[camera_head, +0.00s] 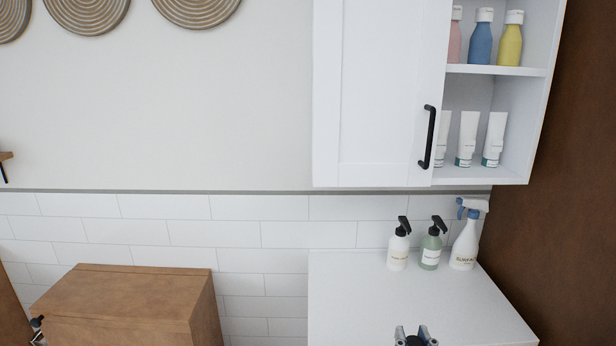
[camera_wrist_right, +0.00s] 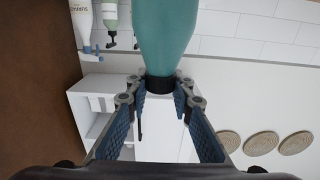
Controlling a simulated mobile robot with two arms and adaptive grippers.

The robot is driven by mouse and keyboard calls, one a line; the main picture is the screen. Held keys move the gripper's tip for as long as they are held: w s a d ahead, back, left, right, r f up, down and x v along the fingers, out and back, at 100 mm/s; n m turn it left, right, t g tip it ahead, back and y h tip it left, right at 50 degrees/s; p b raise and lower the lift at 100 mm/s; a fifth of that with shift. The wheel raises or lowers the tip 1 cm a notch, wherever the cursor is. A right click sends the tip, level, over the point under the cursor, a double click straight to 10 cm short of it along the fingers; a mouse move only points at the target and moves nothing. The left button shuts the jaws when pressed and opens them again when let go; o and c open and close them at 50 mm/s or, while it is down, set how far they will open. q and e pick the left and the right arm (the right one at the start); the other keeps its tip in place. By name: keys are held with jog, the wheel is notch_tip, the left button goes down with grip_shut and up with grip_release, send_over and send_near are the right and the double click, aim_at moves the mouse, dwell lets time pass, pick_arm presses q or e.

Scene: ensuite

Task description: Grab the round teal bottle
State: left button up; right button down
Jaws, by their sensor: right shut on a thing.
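The round teal bottle (camera_wrist_right: 165,35) fills the top middle of the right wrist view, which is upside down. Its dark neck or cap (camera_wrist_right: 160,83) sits between the fingertips of my right gripper (camera_wrist_right: 160,92), which is shut on it. In the head view, only the tips of my right gripper (camera_head: 415,335) show at the bottom edge, over the white counter; the teal body is out of frame there. Part of my left gripper (camera_head: 38,328) shows at the lower left edge, beside the wooden box; its jaws are not clear.
On the white counter (camera_head: 400,300) stand a white pump bottle (camera_head: 398,252), a green pump bottle (camera_head: 430,250) and a spray bottle (camera_head: 465,242). A white wall cabinet (camera_head: 390,100) hangs above. A wooden box (camera_head: 130,300) stands left. A brown panel (camera_head: 560,180) bounds the right.

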jog(key=s+f, duration=0.1)
jog(key=s, duration=0.1)
jog(key=s+d+f, duration=0.1)
jog(key=s+f, duration=0.1)
jog(key=shift+s, duration=0.1)
jog(key=shift+a+y, duration=0.15)
jog(key=shift+y, duration=0.25)
